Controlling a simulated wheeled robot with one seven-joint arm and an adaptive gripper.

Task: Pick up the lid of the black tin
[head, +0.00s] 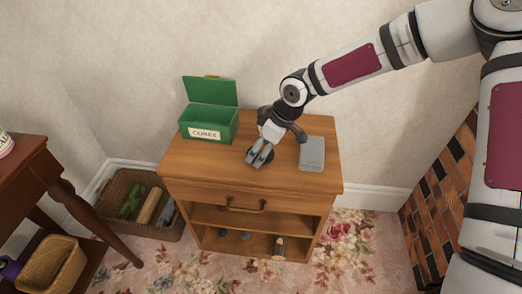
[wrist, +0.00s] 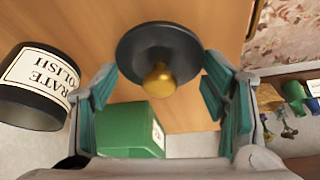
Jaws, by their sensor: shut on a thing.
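The lid is a round black disc with a gold knob (wrist: 158,80). In the wrist view the lid (wrist: 150,38) lies between my fingertips, knob towards the camera. My gripper (wrist: 160,68) is shut on the lid's rim, its fingers at opposite sides. In the head view my gripper (head: 259,157) points down over the cabinet top, with the dark lid (head: 268,155) partly hidden under it. Whether the lid touches the wood I cannot tell. A black tin (wrist: 38,108) with a white label reading "...RATE ...OLISH" stands at the left of the wrist view. I cannot make it out surely in the head view.
A green box (head: 208,123) with its lid raised stands left of my gripper on the wooden cabinet (head: 195,160). A grey flat block (head: 312,153) lies to the right. A wicker basket (head: 118,190) stands on the floor at left. The cabinet's front top is clear.

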